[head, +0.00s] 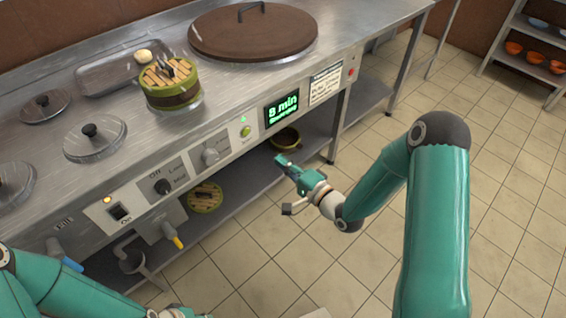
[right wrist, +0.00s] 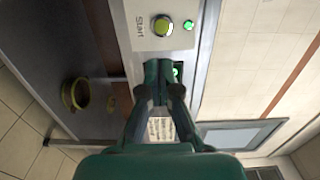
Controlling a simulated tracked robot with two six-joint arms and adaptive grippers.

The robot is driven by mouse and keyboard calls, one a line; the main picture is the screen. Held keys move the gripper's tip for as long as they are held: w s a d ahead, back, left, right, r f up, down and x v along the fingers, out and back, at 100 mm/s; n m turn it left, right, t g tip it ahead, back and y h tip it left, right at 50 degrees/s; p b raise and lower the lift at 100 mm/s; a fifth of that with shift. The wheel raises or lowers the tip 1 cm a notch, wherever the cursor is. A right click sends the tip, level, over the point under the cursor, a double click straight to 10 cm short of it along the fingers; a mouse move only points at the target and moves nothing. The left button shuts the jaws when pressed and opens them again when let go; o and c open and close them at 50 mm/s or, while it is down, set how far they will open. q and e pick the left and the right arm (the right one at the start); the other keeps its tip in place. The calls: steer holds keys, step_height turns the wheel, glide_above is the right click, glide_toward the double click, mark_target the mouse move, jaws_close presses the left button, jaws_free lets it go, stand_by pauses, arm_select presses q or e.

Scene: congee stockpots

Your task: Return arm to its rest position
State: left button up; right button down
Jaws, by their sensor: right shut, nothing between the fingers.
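My right gripper (head: 283,162) is in front of the stove's control panel, below the green display (head: 282,110). Its fingers are shut with nothing between them. The display reads "8 min". My left arm (head: 70,290) comes in at the lower left; its fingers are not clearly seen.
The steel counter (head: 225,85) holds a bamboo steamer (head: 170,84), a tray (head: 115,75) with a bun, and several lids. A lower shelf (head: 240,185) holds a pot and another steamer part. Tiled floor (head: 370,270) is open to the right. A bowl rack (head: 530,55) stands at upper right.

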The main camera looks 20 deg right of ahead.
stand_by(0.6)
steer(key=s+a+f+n+g, duration=0.2)
steer(key=s+a+f+g, duration=0.5)
steer(key=f, duration=0.4)
steer(key=s+f+n+g+h, duration=0.1)
steer(key=s+f+n+g, duration=0.4)
steer(key=s, duration=0.4)
steer(key=s+f+n+g+h, duration=0.1)
steer(key=s+f+n+g, duration=0.35)
steer(key=s, duration=0.55)
step_height(320, 180, up, 22)
steer(key=a+p, duration=0.1)
steer(key=p, duration=2.1)
steer(key=shift+w+f, duration=0.15)
steer(key=shift+w, duration=0.05)
